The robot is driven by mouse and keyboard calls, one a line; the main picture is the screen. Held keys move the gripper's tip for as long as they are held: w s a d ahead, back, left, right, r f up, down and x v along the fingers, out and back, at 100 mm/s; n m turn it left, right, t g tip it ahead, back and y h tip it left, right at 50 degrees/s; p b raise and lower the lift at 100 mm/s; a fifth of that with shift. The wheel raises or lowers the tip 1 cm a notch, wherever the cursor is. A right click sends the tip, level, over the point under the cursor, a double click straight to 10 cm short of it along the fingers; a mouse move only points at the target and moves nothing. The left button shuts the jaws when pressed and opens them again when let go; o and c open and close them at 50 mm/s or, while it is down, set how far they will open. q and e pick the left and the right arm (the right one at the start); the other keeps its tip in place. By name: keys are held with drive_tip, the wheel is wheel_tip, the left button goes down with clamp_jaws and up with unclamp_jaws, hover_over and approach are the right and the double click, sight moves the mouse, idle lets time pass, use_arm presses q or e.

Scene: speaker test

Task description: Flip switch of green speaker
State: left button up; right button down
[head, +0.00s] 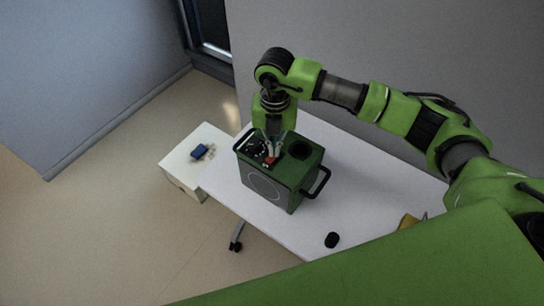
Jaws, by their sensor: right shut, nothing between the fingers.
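The green speaker (262,186) stands upright on the white table, with a black handle (319,184) on its right side and a round ring on its front. Its top has a dark panel with small marks at the left and a dark round opening at the right. My right gripper (271,158) points down over the middle of the speaker's top, shut and empty. A small red part (270,161) shows at the fingertips. I cannot tell whether it is the switch or whether the fingers touch it. My left gripper is not in view.
The white table (350,215) has free room right of the speaker. A small black object (332,240) and a yellow object (408,221) lie near its front edge. A low white cabinet (183,160) at the left holds a small blue item (199,150). Walls stand behind.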

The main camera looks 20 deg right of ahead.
drive_tip(key=shift+f, duration=0.3)
drive_tip(key=shift+s+r, duration=0.1)
drive_tip(key=shift+r+p, duration=0.4)
drive_tip(key=shift+r, duration=0.35)
drive_tip(key=shift+r+p, duration=1.45)
drive_tip(key=shift+r, duration=1.3)
drive_tip(key=shift+f, duration=0.1)
